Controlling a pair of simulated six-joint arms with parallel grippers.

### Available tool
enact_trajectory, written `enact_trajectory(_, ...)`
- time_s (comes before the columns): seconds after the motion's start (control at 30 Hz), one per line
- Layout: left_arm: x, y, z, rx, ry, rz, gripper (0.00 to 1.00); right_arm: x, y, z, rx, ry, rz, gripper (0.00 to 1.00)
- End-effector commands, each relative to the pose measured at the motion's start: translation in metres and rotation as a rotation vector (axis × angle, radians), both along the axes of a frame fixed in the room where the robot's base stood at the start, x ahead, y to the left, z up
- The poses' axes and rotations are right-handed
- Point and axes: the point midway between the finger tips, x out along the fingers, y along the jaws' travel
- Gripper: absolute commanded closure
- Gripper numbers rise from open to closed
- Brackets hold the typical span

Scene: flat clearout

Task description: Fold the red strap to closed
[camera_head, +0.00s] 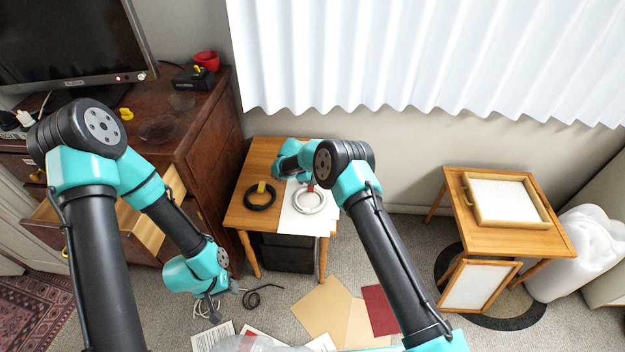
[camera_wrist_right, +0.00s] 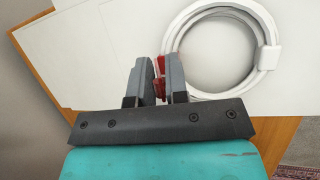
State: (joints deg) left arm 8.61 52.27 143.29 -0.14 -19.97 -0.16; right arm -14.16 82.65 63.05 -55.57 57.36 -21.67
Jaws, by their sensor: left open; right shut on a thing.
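The red strap (camera_wrist_right: 160,78) sits at the edge of a white cable coil (camera_wrist_right: 270,58), between the fingertips of my right gripper (camera_wrist_right: 158,72), which is shut on it. The fingers hide part of the strap, so its fold cannot be made out. In the head view the strap (camera_head: 311,188) shows as a small red patch at the top of the white coil (camera_head: 309,211), which lies on a white sheet on the small wooden table. My left gripper (camera_head: 213,307) is open, low over the floor at the left, away from the strap.
A black coil with a yellow strap (camera_head: 262,187) lies left of the white coil on the small table (camera_head: 240,217). A dark cable (camera_head: 262,296) and papers lie on the floor. A wooden dresser (camera_head: 205,130) stands at left with drawers pulled out. Another small table (camera_head: 520,240) stands at right.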

Motion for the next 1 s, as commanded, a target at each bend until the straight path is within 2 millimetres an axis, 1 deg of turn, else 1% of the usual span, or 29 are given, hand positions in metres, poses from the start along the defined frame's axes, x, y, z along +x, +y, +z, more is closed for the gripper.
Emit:
enact_trajectory(0.27,0.0,0.0,0.0,0.0,0.0,0.0,0.57,-0.003,0.0,-0.001,-0.008,-0.031,0.0,1.0)
enact_trajectory(0.47,0.0,0.0,0.0,0.0,0.0,0.0,0.57,-0.007,0.001,-0.003,-0.023,-0.099,0.003,1.0)
enact_trajectory(1.0,0.0,0.0,0.0,0.0,0.0,0.0,0.57,-0.021,0.004,-0.014,-0.085,-0.401,0.003,1.0)
